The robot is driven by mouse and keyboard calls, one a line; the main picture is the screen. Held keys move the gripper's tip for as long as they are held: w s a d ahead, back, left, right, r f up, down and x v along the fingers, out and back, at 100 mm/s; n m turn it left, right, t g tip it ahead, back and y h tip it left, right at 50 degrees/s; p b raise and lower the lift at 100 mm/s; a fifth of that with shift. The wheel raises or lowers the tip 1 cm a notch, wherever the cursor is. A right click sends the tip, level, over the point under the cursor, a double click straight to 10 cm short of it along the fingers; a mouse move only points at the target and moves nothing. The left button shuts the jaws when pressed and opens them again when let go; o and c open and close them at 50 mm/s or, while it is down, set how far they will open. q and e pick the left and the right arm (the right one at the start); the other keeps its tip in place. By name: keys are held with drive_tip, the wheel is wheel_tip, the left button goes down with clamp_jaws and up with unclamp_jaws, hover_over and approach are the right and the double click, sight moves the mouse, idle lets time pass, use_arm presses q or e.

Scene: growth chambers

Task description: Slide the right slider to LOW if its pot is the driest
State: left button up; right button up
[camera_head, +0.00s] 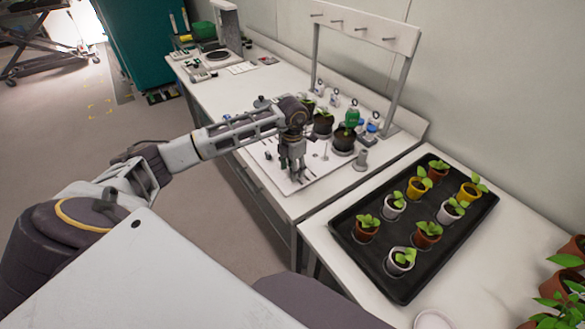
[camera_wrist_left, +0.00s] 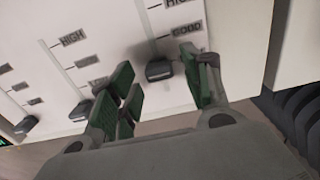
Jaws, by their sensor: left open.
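My left gripper (camera_head: 295,176) hangs over the front of the white panel (camera_head: 318,172) on the bench, in the head view. In the left wrist view my left gripper (camera_wrist_left: 158,86) is open, with green finger pads on either side of the right slider's dark knob (camera_wrist_left: 158,70). Contact cannot be told. This knob sits below the GOOD mark (camera_wrist_left: 187,29), towards the slot's lower end; a finger hides the label there. The middle slider's knob (camera_wrist_left: 80,110) and the left one's (camera_wrist_left: 25,124) show too. Dark pots with plants (camera_head: 343,139) stand behind the sliders; soil dryness cannot be read.
A white rack with hooks (camera_head: 365,28) stands behind the pots. A grey cone-shaped piece (camera_head: 360,160) is at the panel's right. A scale (camera_head: 217,57) stands at the back left.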

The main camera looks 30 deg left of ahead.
use_arm(q)
wheel_tip(320, 180, up, 12)
idle(0.7)
drive_tip(key=shift+f, duration=0.1)
idle(0.5)
